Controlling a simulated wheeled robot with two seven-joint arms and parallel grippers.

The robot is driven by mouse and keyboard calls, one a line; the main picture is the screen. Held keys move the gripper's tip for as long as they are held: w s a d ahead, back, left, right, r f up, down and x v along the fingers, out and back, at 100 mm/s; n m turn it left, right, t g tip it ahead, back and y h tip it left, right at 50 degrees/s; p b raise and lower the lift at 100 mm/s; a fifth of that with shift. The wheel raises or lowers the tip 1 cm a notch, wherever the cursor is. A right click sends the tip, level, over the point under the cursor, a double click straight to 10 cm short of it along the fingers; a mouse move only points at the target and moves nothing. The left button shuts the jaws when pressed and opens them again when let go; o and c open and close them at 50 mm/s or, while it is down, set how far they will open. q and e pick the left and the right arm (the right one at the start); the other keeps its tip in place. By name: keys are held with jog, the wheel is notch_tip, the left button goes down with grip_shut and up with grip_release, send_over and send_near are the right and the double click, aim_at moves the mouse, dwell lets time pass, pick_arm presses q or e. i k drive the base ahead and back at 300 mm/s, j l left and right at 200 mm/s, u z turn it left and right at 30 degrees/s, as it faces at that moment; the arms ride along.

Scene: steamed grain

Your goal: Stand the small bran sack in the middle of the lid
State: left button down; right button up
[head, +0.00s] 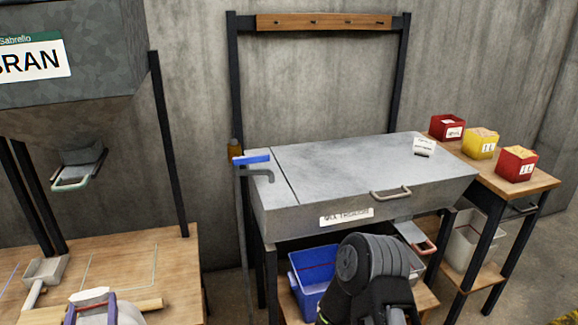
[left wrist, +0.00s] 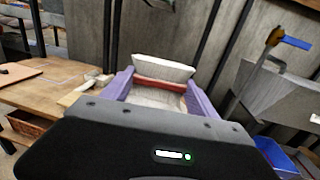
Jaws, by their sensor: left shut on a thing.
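A small white sack with a red band (left wrist: 150,101) is between the purple fingers of my left gripper (left wrist: 160,90) in the left wrist view. Its flared white top stands above the band. In the head view my left gripper (head: 93,312) is at the bottom left, over the wooden table, shut on the sack (head: 91,295); the lower part is cut off by the frame. The wide grey metal lid (head: 350,165) lies on the box at centre right, well away from the gripper, with its middle bare. My right gripper is not in view.
A small white labelled item (head: 424,147) sits near the lid's back right. A blue-handled lever (head: 252,159) stands at its left. Red and yellow tubs (head: 480,143) line the right table. A grey bran hopper (head: 70,90) hangs above the left table (head: 180,260).

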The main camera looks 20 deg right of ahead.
aim_at(374, 161)
jog(key=k+l, duration=0.1)
jog(key=l, duration=2.05)
jog(key=k+l+z, duration=0.1)
jog(key=l, duration=2.05)
jog(key=k+j, duration=0.05)
